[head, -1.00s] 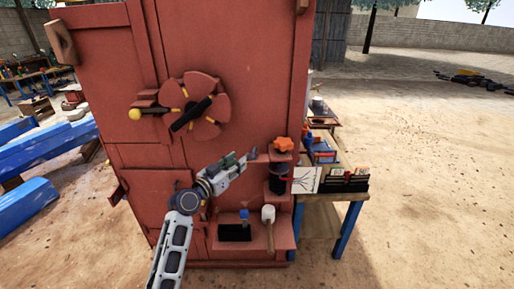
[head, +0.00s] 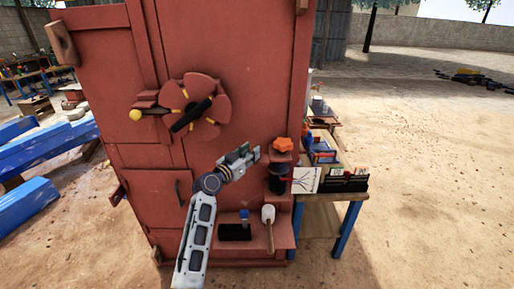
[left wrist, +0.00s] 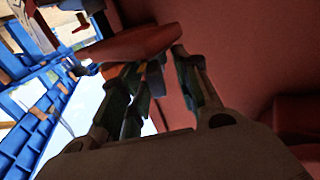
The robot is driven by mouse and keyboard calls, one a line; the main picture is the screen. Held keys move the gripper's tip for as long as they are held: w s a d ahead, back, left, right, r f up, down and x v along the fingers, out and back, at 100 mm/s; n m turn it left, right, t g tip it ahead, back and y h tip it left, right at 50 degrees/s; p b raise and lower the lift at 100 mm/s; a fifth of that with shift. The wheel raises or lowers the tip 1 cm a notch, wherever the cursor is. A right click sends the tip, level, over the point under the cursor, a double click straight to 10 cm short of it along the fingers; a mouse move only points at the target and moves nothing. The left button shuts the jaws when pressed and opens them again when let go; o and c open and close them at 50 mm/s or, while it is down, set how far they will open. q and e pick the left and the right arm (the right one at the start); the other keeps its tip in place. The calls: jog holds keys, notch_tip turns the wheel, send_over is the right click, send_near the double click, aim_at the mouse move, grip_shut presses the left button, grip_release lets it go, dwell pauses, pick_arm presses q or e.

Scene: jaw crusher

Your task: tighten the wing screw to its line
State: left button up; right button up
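The orange wing screw (head: 283,144) sits on top of a red bracket (head: 280,158) on the right part of the red crusher housing. A dark cylinder (head: 278,181) is below it. My left gripper (head: 251,154) is just left of the screw and bracket, apart from the screw in the head view. In the left wrist view its two fingers (left wrist: 160,85) stand apart with a gap between them, so it is open and empty. A bit of orange (left wrist: 116,71) shows behind one finger, beside a red plate (left wrist: 140,44). No line can be made out. My right gripper is not in view.
A handwheel (head: 197,107) with a yellow-tipped handle is on the housing. A workbench (head: 326,205) with boxes and a card stands right. Open sandy ground lies beyond.

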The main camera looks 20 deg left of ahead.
pick_arm(q)
jog(key=shift+x, duration=0.9)
jog(key=x, duration=0.3)
jog(key=shift+w, duration=0.1)
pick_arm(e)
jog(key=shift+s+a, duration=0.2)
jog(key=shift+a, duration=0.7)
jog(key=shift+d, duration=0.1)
pick_arm(q)
jog(key=shift+c, duration=0.2)
jog(key=c, duration=0.5)
grip_shut()
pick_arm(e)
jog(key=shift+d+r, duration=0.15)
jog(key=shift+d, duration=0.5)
